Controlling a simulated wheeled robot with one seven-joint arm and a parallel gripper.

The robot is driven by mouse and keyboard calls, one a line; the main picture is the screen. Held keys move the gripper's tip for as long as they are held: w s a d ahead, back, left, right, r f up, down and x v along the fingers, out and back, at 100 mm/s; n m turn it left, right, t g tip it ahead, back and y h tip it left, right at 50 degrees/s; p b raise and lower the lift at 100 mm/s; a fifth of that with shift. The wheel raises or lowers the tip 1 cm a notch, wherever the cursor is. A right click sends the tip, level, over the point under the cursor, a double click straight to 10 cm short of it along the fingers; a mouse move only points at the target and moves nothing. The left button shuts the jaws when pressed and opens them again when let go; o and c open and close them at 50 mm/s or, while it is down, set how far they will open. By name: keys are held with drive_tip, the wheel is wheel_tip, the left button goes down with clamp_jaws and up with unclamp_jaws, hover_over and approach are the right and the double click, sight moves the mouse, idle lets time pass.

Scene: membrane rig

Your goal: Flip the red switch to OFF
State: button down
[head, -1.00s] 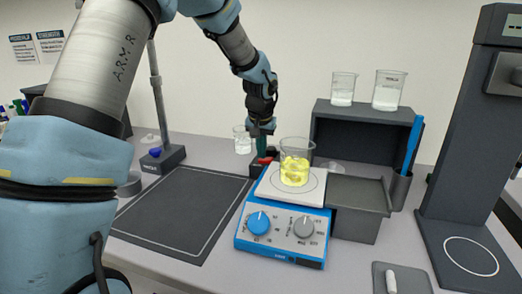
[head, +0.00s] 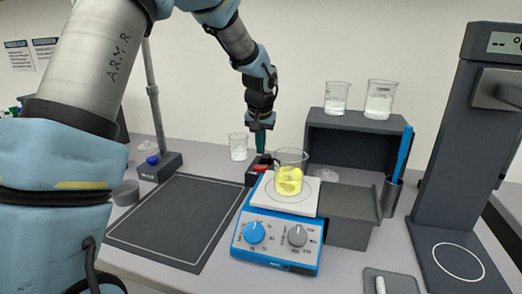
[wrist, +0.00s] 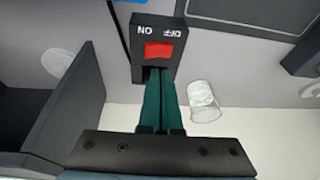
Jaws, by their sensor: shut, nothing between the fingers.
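The red switch (wrist: 158,51) sits on a dark switch box (wrist: 168,20) marked ON and OFF in the wrist view. The lettering is upside down there, with OFF at the right and ON at the left. In the head view the red switch (head: 260,168) shows behind the hot plate. My gripper (wrist: 160,72) is shut and empty, its green fingertips at the box just beside the red rocker. I cannot tell whether they touch it. In the head view my gripper (head: 261,151) points down at the box. Which way the rocker is tilted is unclear.
A blue hot plate (head: 275,240) bearing a beaker of yellow liquid (head: 289,180) stands right in front of the switch. A dark shelf box (head: 350,140) is at right. A dark mat (head: 180,220) lies bare at left.

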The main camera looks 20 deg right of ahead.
drive_tip(key=a+r+b, duration=0.3)
drive_tip(key=r, duration=0.6)
drive_tip(key=shift+s+a, duration=0.3)
drive_tip(key=shift+s, duration=0.1)
